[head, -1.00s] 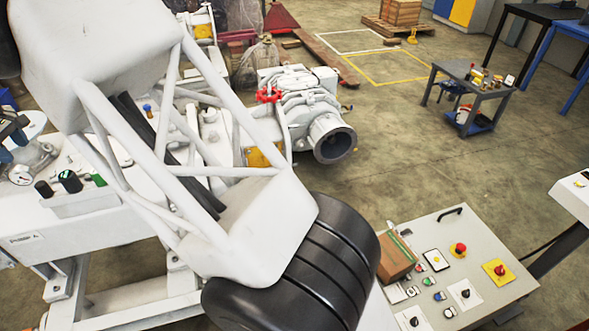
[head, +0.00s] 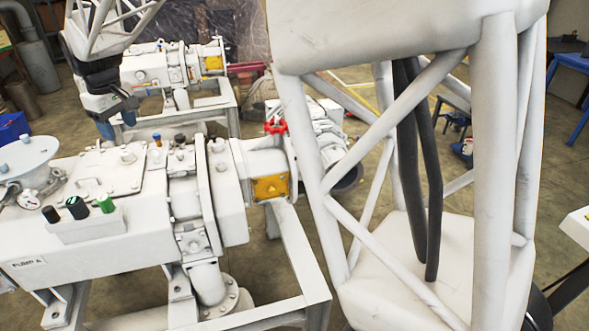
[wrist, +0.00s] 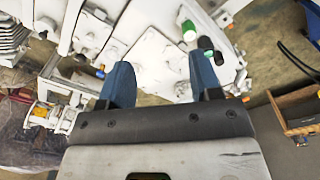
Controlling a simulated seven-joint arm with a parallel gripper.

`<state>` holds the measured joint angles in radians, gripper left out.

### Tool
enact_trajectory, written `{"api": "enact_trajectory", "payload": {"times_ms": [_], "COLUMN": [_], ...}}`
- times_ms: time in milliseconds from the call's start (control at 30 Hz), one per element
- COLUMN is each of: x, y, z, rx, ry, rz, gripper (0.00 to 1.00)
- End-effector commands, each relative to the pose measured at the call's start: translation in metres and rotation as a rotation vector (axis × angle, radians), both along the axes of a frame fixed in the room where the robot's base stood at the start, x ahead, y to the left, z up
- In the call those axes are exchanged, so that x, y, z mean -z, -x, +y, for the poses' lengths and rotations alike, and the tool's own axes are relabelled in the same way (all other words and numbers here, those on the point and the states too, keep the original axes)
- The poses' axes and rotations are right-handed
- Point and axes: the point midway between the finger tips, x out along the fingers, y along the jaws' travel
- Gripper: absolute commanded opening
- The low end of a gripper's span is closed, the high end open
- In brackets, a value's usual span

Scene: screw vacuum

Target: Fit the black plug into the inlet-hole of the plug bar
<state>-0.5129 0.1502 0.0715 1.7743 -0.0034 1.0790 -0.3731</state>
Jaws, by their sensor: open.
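The plug bar (head: 82,230) is a pale block on the top of the white pump at left in the head view. A black plug (head: 50,214) stands at its left end. Beside it are a black plug with a green top (head: 76,207) and a green plug (head: 105,203). The inlet-hole cannot be made out. My gripper (head: 117,124) is open and empty, above and behind the bar in the picture. In the wrist view, the black plug (wrist: 219,58) and green plug (wrist: 189,31) lie beyond the right blue finger, apart from my gripper (wrist: 156,64).
A second white machine (head: 150,68) stands behind. My arm covers much of the right side. A wooden box (wrist: 298,108) shows at right in the wrist view.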

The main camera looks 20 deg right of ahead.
Motion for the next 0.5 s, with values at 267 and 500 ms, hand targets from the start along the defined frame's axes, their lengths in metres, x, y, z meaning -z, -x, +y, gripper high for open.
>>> {"api": "enact_trajectory", "payload": {"times_ms": [267, 500], "x": [-0.028, -0.034], "y": [0.043, 0.086], "z": [-0.090, -0.159], "rx": [0.142, 0.265], "ry": [-0.021, -0.032], "rz": [-0.032, -0.049], "gripper": [0.58, 0.58]}}
